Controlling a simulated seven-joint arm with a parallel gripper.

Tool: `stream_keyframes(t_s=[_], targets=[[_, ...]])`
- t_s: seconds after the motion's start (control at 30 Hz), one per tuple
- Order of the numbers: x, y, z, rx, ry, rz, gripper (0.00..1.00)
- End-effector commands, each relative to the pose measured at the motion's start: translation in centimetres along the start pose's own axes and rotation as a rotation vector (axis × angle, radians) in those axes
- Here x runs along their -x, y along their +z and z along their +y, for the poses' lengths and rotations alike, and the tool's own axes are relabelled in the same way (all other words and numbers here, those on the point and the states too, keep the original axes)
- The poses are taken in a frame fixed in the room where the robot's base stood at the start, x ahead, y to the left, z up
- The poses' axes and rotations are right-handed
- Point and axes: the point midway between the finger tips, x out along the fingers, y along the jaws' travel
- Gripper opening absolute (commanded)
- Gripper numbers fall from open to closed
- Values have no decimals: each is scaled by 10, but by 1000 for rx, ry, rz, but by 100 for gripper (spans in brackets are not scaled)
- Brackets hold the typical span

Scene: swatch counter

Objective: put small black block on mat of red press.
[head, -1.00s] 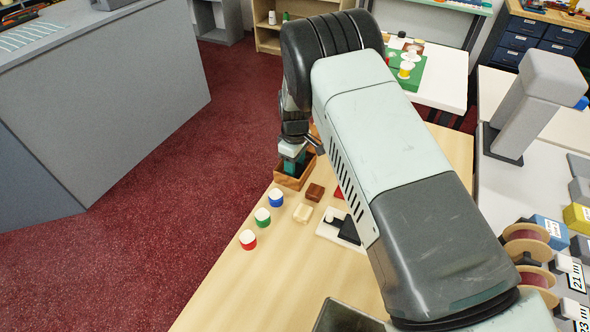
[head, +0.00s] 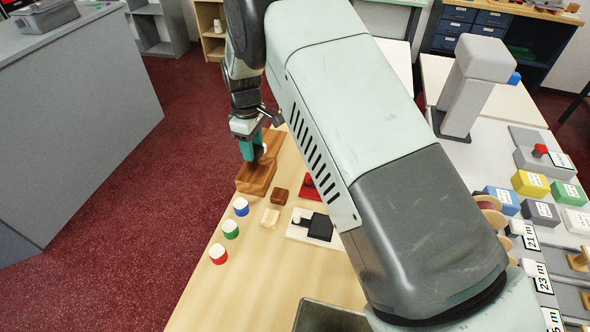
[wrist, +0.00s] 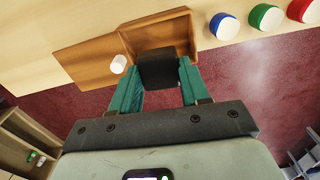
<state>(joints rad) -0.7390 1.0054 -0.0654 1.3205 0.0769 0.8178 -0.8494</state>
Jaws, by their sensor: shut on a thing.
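My gripper (wrist: 160,82) has teal fingers shut on the small black block (wrist: 158,68). In the wrist view the block hangs between the fingertips, over the edge of an open wooden box (wrist: 187,28). In the head view my gripper (head: 251,146) is just above the wooden box (head: 255,188), at the far left of the wooden table. A red item (head: 309,187), probably the red press, shows to the right of the box, partly hidden behind my arm. Its mat cannot be made out.
Red, green and blue white-topped cylinders (head: 230,229) line the table's left edge.

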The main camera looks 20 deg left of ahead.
Motion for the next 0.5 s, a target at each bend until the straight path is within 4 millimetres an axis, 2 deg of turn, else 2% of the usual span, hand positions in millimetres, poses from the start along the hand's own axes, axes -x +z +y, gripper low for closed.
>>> stream_keyframes(t_s=[0.07,0.17,0.3,0.5], targets=[[3,11,5,-33,0,-1,16],[6,39,16,-124,0,-2,16],[12,98,31,-319,0,-2,16],[19,175,37,-576,1,-1,16]])
